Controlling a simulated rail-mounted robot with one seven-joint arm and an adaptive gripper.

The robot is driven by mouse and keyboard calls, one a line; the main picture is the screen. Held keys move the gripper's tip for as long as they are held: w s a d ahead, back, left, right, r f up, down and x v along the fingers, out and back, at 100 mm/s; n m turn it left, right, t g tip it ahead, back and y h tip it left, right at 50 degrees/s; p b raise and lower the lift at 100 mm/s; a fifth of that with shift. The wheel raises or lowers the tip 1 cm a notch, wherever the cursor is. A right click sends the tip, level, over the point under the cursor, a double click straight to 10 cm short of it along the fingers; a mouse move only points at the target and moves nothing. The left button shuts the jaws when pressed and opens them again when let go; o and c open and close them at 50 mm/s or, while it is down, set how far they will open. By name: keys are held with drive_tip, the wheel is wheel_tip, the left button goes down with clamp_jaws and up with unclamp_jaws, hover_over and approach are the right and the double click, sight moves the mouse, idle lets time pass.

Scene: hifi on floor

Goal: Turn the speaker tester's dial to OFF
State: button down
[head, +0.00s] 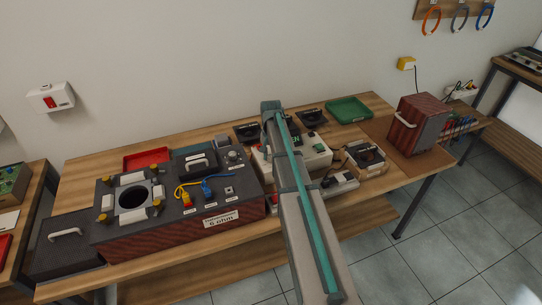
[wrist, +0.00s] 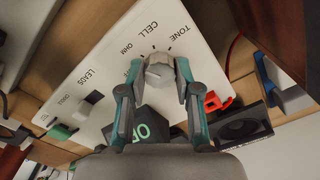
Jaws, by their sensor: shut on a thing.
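The speaker tester (wrist: 100,65) is a white panel seen upside down in the wrist view, with a round grey dial (wrist: 159,72). Labels TONE, CELL and OHM run around the dial; a further label is partly hidden by the left finger. I cannot tell which label the dial points at. My gripper (wrist: 158,66) has one finger on each side of the dial and is shut on it. A dark display (wrist: 143,130) with green letters is partly covered by my gripper. In the head view the white tester (head: 317,152) is mostly behind my arm.
In the wrist view, a grey switch (wrist: 88,108) sits by LEADS and a red part (wrist: 217,102) lies right of the dial. In the head view, a large dark box (head: 180,228) stands left, a red-sided box (head: 408,130) right, and a green tray (head: 348,110) behind.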

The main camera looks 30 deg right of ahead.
drive_tip(key=n+b, duration=0.1)
drive_tip(key=n, duration=0.3)
drive_tip(key=shift+w+n+b, duration=0.1)
drive_tip(key=shift+n+b, duration=0.35)
drive_tip(key=shift+n, duration=1.65)
drive_tip(key=c, duration=0.8)
unclamp_jaws()
drive_tip(key=shift+r, duration=0.1)
wheel_tip(320, 180, up, 12)
